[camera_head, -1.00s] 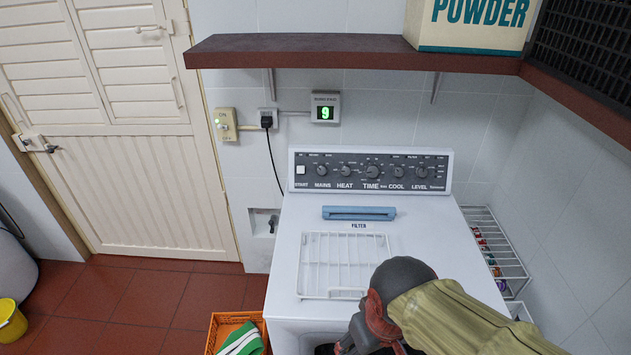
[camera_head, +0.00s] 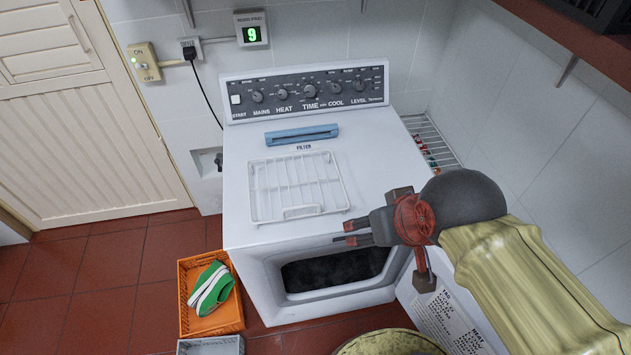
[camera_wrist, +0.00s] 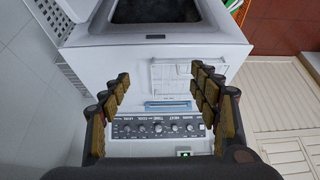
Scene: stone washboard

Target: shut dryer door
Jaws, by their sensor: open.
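The white dryer (camera_head: 235,240) stands against the tiled wall, its dark drum opening (camera_head: 335,270) showing at the front. Its door (camera_head: 445,318), a white panel with printed text, stands open to the right of the opening, partly hidden by my arm. My gripper (camera_head: 347,232) is open and empty, near the top front edge of the dryer, above the drum opening and left of the door. In the wrist view my gripper (camera_wrist: 160,73) shows its two padded fingers spread apart, with the dryer top and control panel beyond. I cannot tell whether it touches the dryer.
A white wire rack (camera_head: 297,186) and a blue filter (camera_head: 301,135) are on the dryer top. An orange crate (camera_head: 232,322) with a green and white shoe stands left on the floor, beside a grey crate (camera_head: 210,346). The wall is close on the right.

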